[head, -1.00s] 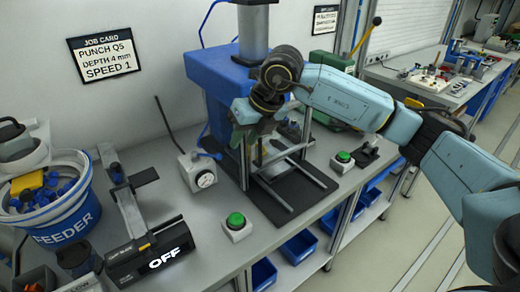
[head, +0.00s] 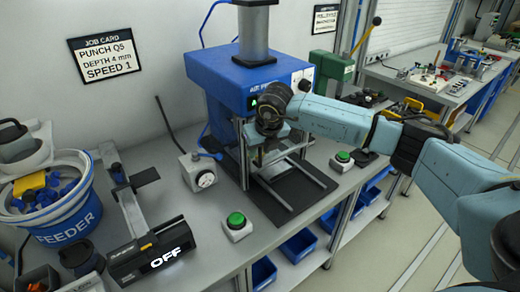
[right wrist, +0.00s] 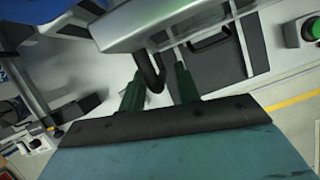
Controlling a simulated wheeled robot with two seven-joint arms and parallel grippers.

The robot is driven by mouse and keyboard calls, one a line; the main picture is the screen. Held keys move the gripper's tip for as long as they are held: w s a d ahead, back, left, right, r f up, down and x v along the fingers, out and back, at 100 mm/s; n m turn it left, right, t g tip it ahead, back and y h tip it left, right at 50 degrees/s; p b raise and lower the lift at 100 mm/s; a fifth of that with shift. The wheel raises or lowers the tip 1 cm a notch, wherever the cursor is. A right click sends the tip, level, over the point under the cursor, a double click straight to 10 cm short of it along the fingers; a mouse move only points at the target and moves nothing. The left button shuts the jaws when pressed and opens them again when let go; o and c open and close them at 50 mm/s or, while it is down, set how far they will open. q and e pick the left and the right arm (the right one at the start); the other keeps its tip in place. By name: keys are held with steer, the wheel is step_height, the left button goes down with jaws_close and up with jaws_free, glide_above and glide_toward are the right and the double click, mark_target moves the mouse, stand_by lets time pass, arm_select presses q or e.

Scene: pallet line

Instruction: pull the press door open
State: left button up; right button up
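The blue press (head: 222,82) stands on the bench against the wall, with a grey cylinder on top. My right gripper (head: 268,142) is low at the front of the press, over its dark base plate (head: 287,190). My arm hides much of the press front in the head view. In the right wrist view, the two green fingers of my right gripper (right wrist: 158,82) are apart. A dark curved handle (right wrist: 148,68) on a pale grey frame (right wrist: 125,28) reaches between them. I cannot tell whether a finger touches it. My left gripper is not in view.
A green button box (head: 237,227) stands in front of the press, another (head: 342,161) to its right. A dial gauge (head: 199,173) is at its left. The feeder bucket (head: 62,222) and a device reading OFF (head: 150,262) are farther left. Blue bins (head: 299,246) sit under the bench.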

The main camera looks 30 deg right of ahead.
steer(key=shift+w+f, duration=0.15)
steer(key=shift+f, duration=0.25)
steer(key=shift+c, duration=0.3)
jaws_close()
